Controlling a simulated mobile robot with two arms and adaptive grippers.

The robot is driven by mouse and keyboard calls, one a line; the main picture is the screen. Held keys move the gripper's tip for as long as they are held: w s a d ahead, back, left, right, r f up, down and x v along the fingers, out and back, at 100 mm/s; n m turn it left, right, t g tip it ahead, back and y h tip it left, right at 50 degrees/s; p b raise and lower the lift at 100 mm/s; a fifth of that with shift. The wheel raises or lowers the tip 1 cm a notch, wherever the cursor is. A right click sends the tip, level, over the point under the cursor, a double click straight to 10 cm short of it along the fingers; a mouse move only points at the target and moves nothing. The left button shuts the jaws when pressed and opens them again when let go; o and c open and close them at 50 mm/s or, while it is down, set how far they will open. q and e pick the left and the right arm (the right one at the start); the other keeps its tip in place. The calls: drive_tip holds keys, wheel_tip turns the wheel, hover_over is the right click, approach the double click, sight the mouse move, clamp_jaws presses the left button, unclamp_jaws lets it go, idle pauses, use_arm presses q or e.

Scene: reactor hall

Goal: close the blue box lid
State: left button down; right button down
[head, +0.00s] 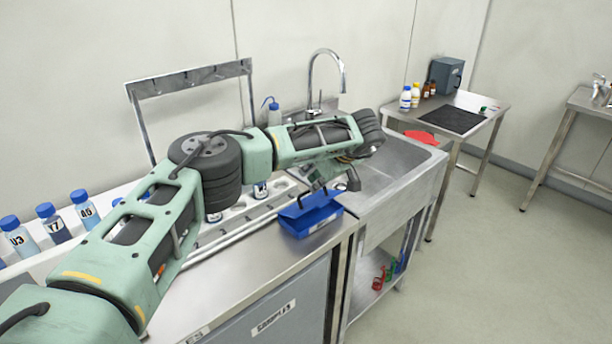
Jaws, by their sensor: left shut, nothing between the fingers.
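The blue box (312,221) sits on the steel counter near its front right corner, beside the sink. My left arm reaches across from the left over the counter. My left gripper (347,181) hangs down from its wrist just above and behind the box's right side. It is shut and empty. I cannot tell whether it touches the box. My right gripper is not in view.
Bottles with blue caps (47,211) stand in a row at the left. The sink (395,170) with a tall tap (327,70) lies right of the box. A side table (482,103) with small bottles and a dark mat stands beyond. Floor at the right is clear.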

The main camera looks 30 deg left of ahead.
use_arm(q)
drive_tip(key=shift+s+d+f, duration=0.2)
drive_tip(key=shift+d+f, duration=0.45)
drive_tip(key=shift+d, duration=0.2)
drive_tip(key=shift+r, duration=0.15)
idle(0.8)
drive_tip(key=shift+s+r+p, duration=0.1)
drive_tip(key=shift+r+p, duration=0.45)
drive_tip(key=shift+r, duration=0.2)
